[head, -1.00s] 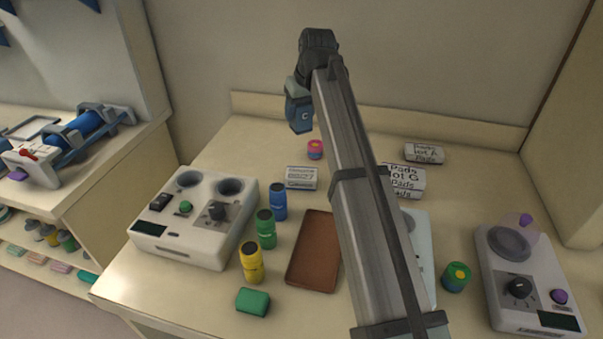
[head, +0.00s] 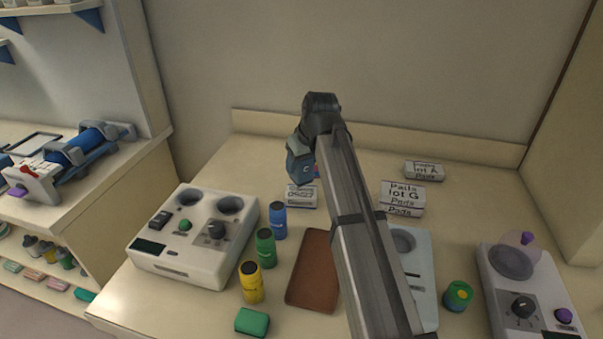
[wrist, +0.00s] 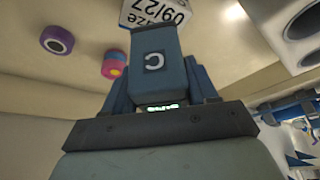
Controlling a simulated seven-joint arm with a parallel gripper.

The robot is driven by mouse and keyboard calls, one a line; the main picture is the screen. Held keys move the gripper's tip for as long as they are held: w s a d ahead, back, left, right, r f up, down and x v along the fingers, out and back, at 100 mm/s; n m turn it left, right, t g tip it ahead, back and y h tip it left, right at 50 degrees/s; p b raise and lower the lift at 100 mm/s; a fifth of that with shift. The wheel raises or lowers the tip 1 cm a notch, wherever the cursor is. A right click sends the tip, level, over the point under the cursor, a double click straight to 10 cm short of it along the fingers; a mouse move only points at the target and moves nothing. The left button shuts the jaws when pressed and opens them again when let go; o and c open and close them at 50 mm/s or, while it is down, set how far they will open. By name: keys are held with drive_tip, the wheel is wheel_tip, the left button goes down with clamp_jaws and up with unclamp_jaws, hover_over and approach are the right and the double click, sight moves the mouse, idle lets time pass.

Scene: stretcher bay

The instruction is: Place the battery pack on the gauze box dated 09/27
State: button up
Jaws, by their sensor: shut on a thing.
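My gripper (head: 300,172) is shut on the battery pack, a dark blue block marked "C" that fills the middle of the wrist view (wrist: 157,62). In the head view the pack (head: 299,169) hangs just above the far edge of the gauze box (head: 302,198). The wrist view shows the same box (wrist: 160,12) with "09/27" on its label, just beyond the pack's end. The pack hides part of the box. I cannot tell whether they touch.
Blue (head: 278,220), green (head: 265,247) and yellow (head: 251,282) bottles stand near the box. A brown tray (head: 312,280) lies in front. A white device (head: 190,235) stands left.

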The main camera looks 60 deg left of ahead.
sight(301, 173)
drive_tip(key=shift+f, duration=1.7)
drive_tip(key=shift+f, duration=0.1)
drive_tip(key=o, duration=1.4)
drive_tip(key=v, duration=1.2)
